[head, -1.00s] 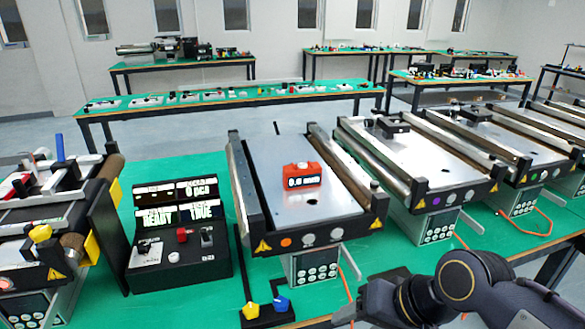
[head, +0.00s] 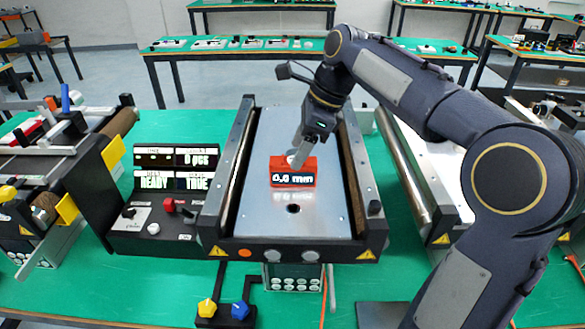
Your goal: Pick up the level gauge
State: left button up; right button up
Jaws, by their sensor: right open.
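The level gauge (head: 293,177) is a red-orange block with a dark display reading 0.0 mm. It sits upright on the metal plate of the middle mini conveyor (head: 258,210) in the head view. My right gripper (head: 298,157) reaches down from the upper right, with its fingers at the top of the gauge. It is open; whether the fingers touch the gauge is hard to tell. The fingers cover part of the gauge's top. My left gripper is not in view.
A black control panel (head: 160,236) with lit displays stands left of the conveyor. Another conveyor (head: 402,165) is to the right, partly behind my right arm. Yellow and blue knobs (head: 226,312) are in front. The plate around the gauge is mostly clear.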

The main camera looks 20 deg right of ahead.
aim_at(290, 160)
jog(key=x, duration=0.5)
jog(key=shift+a+f, duration=0.1)
jog(key=shift+f, duration=0.1)
jog(key=shift+c, duration=0.3)
jog(key=shift+r, duration=0.1)
grip_shut()
jog(key=r, duration=0.4)
jog(key=shift+s+a+r, duration=0.1)
jog(key=shift+s+a, duration=0.1)
jog(key=shift+a, duration=0.15)
jog(key=s+a+r, duration=0.8)
jog(key=s+a, duration=0.1)
jog(key=shift+a+r, duration=0.25)
jog(key=shift+r, duration=0.1)
